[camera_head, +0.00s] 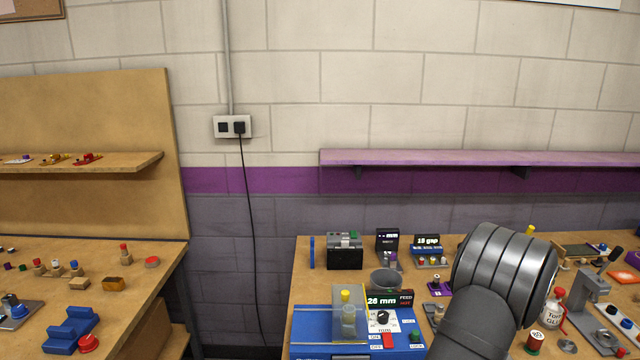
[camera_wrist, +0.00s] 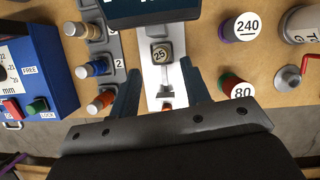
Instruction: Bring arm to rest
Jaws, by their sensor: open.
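My gripper (camera_wrist: 163,78) shows in the wrist view with its two dark fingers spread apart and nothing held between them. Beyond the fingers, in line with the gap, lies a pale plate with a small dark block marked 25 (camera_wrist: 162,54). I cannot tell the height of the fingers above it. In the head view my grey arm rises at the lower right over the right bench, and its links hide part of the bench. My gripper cannot be made out in that view.
The blue machine (camera_head: 318,322) with a 26 mm display stands on the right bench. In the wrist view, a rack (camera_wrist: 100,48) of coloured pegs is left of the fingers; spools marked 240 (camera_wrist: 240,27) and 80 (camera_wrist: 237,88) are right. A purple shelf (camera_head: 480,157) runs along the wall.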

